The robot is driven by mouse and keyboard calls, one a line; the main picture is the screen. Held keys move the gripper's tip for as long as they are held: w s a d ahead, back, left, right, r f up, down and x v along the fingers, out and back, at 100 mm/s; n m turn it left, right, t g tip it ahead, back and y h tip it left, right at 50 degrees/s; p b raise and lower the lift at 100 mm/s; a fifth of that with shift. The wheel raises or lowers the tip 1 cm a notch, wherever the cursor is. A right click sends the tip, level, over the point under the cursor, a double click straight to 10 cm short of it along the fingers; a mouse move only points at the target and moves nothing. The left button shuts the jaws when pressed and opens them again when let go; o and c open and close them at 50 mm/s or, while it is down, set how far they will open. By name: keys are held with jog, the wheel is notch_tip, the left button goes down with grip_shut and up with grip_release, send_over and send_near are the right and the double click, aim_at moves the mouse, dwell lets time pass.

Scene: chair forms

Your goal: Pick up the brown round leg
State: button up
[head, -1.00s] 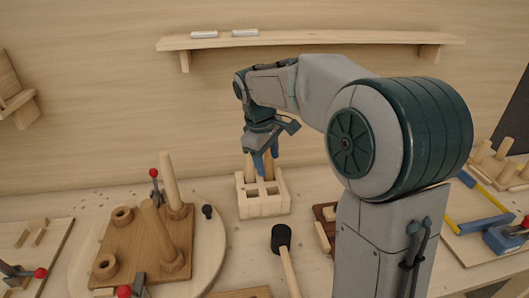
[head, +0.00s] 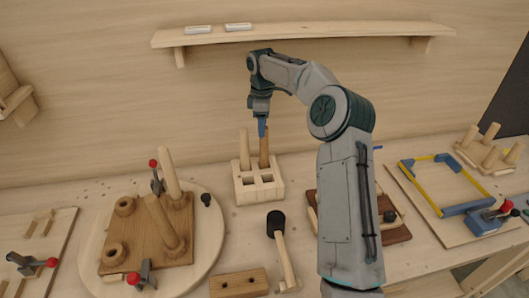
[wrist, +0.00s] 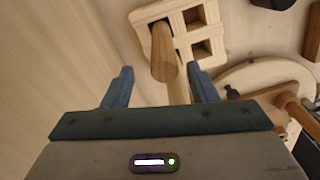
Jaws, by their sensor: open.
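The brown round leg (head: 264,149) stands upright in a back hole of the pale wooden block (head: 259,193). In the wrist view the brown leg (wrist: 163,52) shows its round end toward the camera, just beyond the fingertips. My gripper (head: 262,127) is above the block, pointing down, with its blue fingers at about the top of the brown leg. In the wrist view the fingers (wrist: 161,82) are wide apart. A paler leg (head: 244,148) stands to the left in the same block and is partly covered by the brown leg in the wrist view.
A round board (head: 211,240) with a brown plate, upright pegs and red-tipped clamps lies left. A black-headed mallet (head: 277,224) lies in front of the block. A wall shelf (head: 300,35) is above. A yellow-and-blue frame (head: 452,180) is at right.

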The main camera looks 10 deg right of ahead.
aim_at(263, 139)
jog(key=f, duration=0.2)
jog(key=f+p, duration=0.1)
jog(key=f, duration=0.1)
jog(key=f+p, duration=0.1)
jog(key=f, duration=0.1)
jog(key=shift+s+d, duration=0.1)
jog(key=shift+s, duration=0.15)
grip_shut()
